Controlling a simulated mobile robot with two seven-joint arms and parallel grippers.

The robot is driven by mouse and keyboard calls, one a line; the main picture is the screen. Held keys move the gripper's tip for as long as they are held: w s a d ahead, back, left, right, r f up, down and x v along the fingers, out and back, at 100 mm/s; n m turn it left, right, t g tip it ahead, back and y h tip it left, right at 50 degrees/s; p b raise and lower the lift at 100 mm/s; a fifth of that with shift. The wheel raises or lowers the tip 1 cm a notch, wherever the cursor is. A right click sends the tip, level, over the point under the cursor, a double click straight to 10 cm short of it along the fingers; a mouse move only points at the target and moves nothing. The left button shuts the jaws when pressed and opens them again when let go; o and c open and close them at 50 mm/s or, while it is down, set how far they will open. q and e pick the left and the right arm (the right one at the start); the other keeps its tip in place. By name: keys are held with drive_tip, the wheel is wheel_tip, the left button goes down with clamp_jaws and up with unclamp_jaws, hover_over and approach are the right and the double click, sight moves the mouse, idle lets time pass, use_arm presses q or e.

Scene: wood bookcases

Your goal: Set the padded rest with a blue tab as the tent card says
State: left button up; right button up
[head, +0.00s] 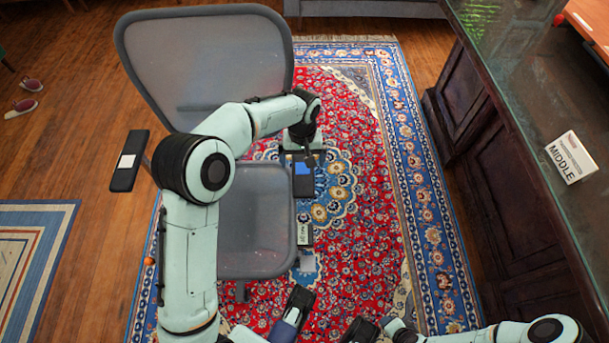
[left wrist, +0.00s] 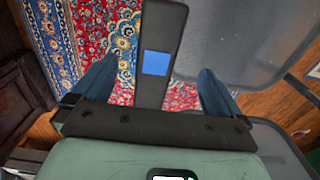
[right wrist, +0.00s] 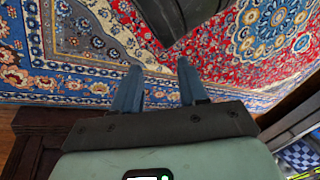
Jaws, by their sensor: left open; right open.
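The padded rest with a blue tab (head: 304,184) is a dark armrest on the right side of the grey mesh chair (head: 252,230). It also shows in the left wrist view (left wrist: 160,30), with its blue tab facing the camera. My left gripper (left wrist: 160,88) is open, with one finger on each side of the rest; contact cannot be told. A white tent card (head: 570,158) reading "MIDDLE" stands on the glass-topped cabinet. A label strip (head: 304,234) is beside the seat below the rest; its words are too small to read. My right gripper (right wrist: 158,85) is open and empty above the carpet.
The other armrest, with a white tab (head: 126,161), is on the chair's left side. The dark wood cabinet (head: 500,170) bounds the right. Patterned carpet (head: 370,170) lies clear between chair and cabinet. Shoes (head: 22,107) lie far left.

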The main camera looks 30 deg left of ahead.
use_arm(q)
hover_over(303, 177)
wheel_tip(303, 177, down, 4)
drive_tip(key=shift+f+b, duration=0.25)
drive_tip(key=shift+b, duration=0.2)
wheel_tip(303, 177, down, 4)
drive_tip(key=shift+r+b, duration=0.15)
drive_tip(key=shift+b, duration=0.3)
drive_tip(key=shift+f, duration=0.5)
use_arm(e)
drive_tip(key=f, duration=0.2)
drive_tip(key=s+d+f, duration=0.1)
drive_tip(key=shift+d+f+g, duration=0.1)
drive_tip(key=shift+f+g, duration=0.2)
drive_tip(key=shift+f, duration=0.05)
use_arm(q)
drive_tip(key=c, duration=1.5)
wheel_tip(303, 177, up, 3)
drive_tip(key=shift+r+p, duration=0.2)
drive_tip(key=shift+p, duration=0.8)
drive_tip(key=shift+f, duration=0.15)
use_arm(e)
drive_tip(key=r, duration=0.1)
drive_tip(key=w+r, duration=0.1)
drive_tip(key=a+r, duration=0.1)
drive_tip(key=shift+w+r+t, duration=0.15)
drive_tip(key=shift+w+t, duration=0.2)
drive_tip(key=shift+t, duration=0.05)
use_arm(q)
drive_tip(key=o, duration=1.5)
